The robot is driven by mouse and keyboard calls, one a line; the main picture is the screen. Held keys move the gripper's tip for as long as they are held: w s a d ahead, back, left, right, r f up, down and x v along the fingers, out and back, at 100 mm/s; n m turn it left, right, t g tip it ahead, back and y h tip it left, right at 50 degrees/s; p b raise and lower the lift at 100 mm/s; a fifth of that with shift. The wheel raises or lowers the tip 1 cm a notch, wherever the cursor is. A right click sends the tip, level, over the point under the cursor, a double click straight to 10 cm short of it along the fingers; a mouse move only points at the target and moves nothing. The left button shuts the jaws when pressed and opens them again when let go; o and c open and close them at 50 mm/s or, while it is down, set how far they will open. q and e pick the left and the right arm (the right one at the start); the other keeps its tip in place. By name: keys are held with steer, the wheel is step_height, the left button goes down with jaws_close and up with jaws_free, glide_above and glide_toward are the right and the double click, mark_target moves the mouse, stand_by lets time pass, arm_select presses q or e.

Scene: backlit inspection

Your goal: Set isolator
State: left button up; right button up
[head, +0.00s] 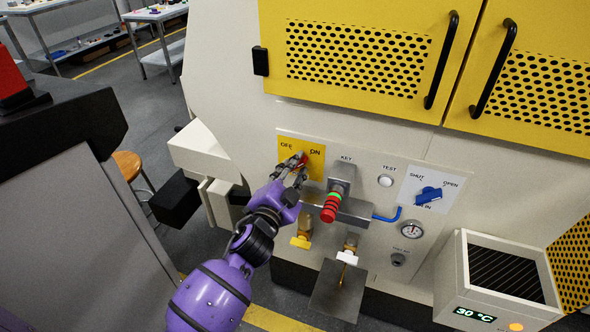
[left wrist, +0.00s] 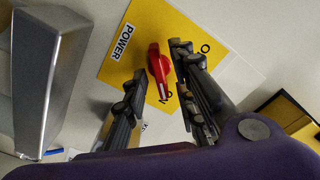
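The isolator is a red rotary handle (left wrist: 158,68) on a yellow plate (head: 288,146) lettered OFF, ON and POWER. In the left wrist view its white-marked end lies beside the partly hidden ON lettering. My left gripper (head: 299,165) is at this plate and partly covers the handle in the head view. Its fingers are apart in the left wrist view (left wrist: 153,78), one close to the handle's right side, the other lower left of it. I cannot tell whether either finger touches the handle. My right gripper is not in view.
A grey block with a red, green-ringed cylinder (head: 329,206) juts out just right of my gripper under the KEY label. A blue handle (head: 429,193) marked SHUT/OPEN, a gauge (head: 411,229) and a yellow tag (head: 301,242) are nearby. Yellow doors (head: 360,20) hang above.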

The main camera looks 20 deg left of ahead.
arm_select(q)
jaws_close()
steer(key=n+p, duration=0.1)
steer(key=n, duration=0.1)
steer(key=n+p, duration=0.1)
steer(key=n, duration=0.1)
steer(key=shift+r+n, duration=0.2)
steer(key=shift+n, duration=0.1)
steer(key=n+p, duration=0.2)
steer(key=n, duration=0.3)
steer(key=shift+a+n, duration=0.1)
steer(key=shift+n, duration=0.2)
steer(key=n+p, duration=0.1)
steer(key=n, duration=0.2)
steer(key=shift+p, duration=0.3)
steer(key=n, duration=0.3)
steer(key=shift+a+f+n+p, duration=0.1)
steer(key=shift+f+n+p, duration=0.05)
steer(key=shift+n+p, duration=0.25)
steer(key=shift+n, duration=0.4)
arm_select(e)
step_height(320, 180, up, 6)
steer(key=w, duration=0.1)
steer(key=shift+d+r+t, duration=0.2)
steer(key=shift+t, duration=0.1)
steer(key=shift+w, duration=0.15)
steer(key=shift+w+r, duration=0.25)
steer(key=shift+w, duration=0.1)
